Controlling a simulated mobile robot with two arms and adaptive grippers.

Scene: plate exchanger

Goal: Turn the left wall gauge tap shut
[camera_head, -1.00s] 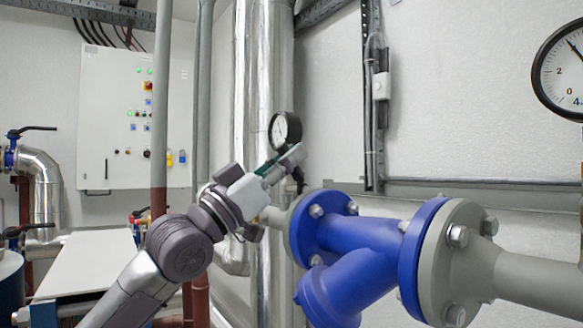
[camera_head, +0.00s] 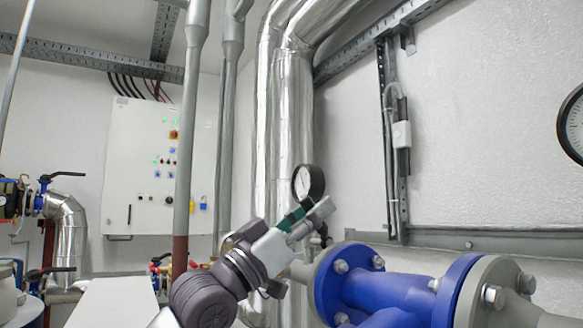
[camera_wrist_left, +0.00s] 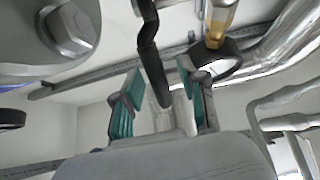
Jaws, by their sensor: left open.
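A small round gauge (camera_head: 308,182) with a black rim and white face stands in front of the silver pipe in the head view. My left gripper (camera_head: 310,217) is just below it, largely hiding the fitting there. In the left wrist view, the left gripper's two teal-padded fingers (camera_wrist_left: 158,92) are open and apart. A black lever (camera_wrist_left: 150,55), apparently the tap handle, hangs down into the gap between them; I cannot tell whether either finger touches it. A brass fitting (camera_wrist_left: 220,18) and a black ring-shaped rim are at the right finger. My right gripper is not in view.
A blue flanged valve body (camera_head: 395,290) lies right of the gripper, close to the arm. A large silver insulated pipe (camera_head: 283,130) rises behind the gauge. A white control cabinet (camera_head: 150,150) is on the back wall. Another gauge (camera_head: 572,125) is cut off at the right edge.

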